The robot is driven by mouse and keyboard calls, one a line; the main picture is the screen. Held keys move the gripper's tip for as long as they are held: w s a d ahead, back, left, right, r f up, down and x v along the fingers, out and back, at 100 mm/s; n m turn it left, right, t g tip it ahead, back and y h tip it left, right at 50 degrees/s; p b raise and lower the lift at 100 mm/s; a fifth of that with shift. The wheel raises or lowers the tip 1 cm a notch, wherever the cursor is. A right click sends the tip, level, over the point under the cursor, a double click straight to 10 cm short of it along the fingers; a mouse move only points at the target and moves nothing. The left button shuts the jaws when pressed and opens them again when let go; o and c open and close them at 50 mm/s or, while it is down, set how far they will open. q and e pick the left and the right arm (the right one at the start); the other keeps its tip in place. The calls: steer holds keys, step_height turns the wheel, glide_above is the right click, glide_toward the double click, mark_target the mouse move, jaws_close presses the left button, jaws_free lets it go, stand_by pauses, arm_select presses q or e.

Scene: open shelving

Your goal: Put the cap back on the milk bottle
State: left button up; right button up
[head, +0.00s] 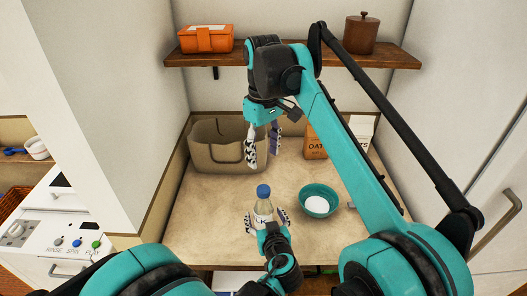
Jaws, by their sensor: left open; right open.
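The milk bottle (263,209) stands upright on the counter, clear with a dark-lettered label. A blue cap (264,190) shows on top of its neck; I cannot tell how tightly it sits. My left gripper (266,222) is open low at the bottle, one finger on each side of it. The gripper hides the bottle's lower part, and I cannot tell whether the fingers touch it. My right gripper (262,157) is open and empty, pointing down above and behind the bottle, apart from the cap.
A teal bowl (318,202) with white contents stands right of the bottle. A beige basket (208,150) is at the back left, an oats package (315,148) at the back right. A shelf (385,57) above holds an orange box (206,39) and a brown canister (361,34).

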arm_select(q)
steer(key=v, duration=1)
steer(key=s+a+m+g+h, duration=0.1)
steer(key=s+a+g, duration=0.2)
steer(key=a, duration=0.7)
steer(key=s+a+m+g+h, duration=0.1)
steer(key=s+a+g, duration=0.2)
steer(key=a, duration=0.7)
steer(key=s, duration=0.2)
steer(key=shift+s+h, duration=0.3)
arm_select(e)
steer(key=s+d+f+m+t, duration=0.7)
steer(key=s+d+f+m, duration=0.2)
steer(key=s+d+f, duration=0.8)
step_height(320, 180, down, 3)
steer(key=shift+s+d+f, duration=0.1)
steer(key=shift+s+d, duration=0.3)
steer(key=shift+s, duration=0.75)
